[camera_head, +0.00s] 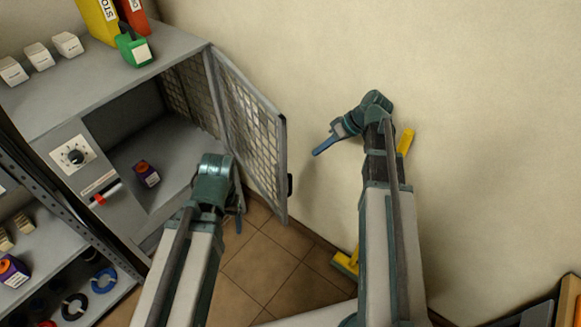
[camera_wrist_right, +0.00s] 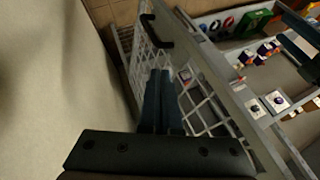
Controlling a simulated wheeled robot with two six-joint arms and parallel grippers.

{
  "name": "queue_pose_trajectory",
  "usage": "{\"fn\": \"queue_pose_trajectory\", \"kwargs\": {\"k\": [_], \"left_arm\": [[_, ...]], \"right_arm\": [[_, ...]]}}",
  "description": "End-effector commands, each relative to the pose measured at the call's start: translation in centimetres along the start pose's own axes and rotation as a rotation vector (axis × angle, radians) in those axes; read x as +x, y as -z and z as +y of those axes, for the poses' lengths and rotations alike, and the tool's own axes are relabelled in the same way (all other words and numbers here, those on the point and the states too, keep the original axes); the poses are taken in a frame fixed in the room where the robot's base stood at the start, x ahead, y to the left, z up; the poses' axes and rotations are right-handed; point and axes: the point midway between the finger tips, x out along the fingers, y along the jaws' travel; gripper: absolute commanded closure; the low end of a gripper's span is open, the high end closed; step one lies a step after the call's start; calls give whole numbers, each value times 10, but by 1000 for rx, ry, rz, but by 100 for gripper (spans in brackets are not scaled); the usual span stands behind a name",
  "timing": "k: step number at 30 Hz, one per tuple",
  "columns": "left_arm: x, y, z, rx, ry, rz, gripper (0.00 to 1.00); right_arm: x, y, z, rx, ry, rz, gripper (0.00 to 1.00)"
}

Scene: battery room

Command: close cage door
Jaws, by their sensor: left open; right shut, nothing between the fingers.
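The cage door (camera_head: 250,130) is a grey-framed wire mesh panel, standing open and swung out from the right side of the grey cabinet's opening. Its dark handle (camera_head: 290,185) is on the free edge. In the right wrist view the door (camera_wrist_right: 205,110) and its handle (camera_wrist_right: 157,36) lie beyond my fingers. My right gripper (camera_head: 320,150) is shut and empty, to the right of the door on the wall side; its fingers also show in the right wrist view (camera_wrist_right: 161,95). My left gripper (camera_head: 240,215) is before the opening, left of the door's free edge; its fingers are mostly hidden.
The cabinet (camera_head: 125,75) holds a small dark purple box (camera_head: 147,173) inside. Yellow, red and green items stand on its top. A beige wall (camera_head: 480,100) bounds the right side. A yellow object (camera_head: 345,263) is on the tiled floor (camera_head: 265,265) by the wall.

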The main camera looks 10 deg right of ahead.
Motion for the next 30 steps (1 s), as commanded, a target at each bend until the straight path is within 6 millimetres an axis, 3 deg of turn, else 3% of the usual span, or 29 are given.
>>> {"fn": "queue_pose_trajectory", "kwargs": {"k": [8, 25, 30], "left_arm": [[7, 0, 1, 0, 0, 0, 24], [84, 5, 8, 0, 0, 0, 24], [79, 5, 8, 0, 0, 0, 24]], "right_arm": [[6, 0, 3, -5, 2, 9, 100], [102, -2, 4, -4, 3, 7, 100], [108, 0, -19, -4, 3, 6, 100]]}}
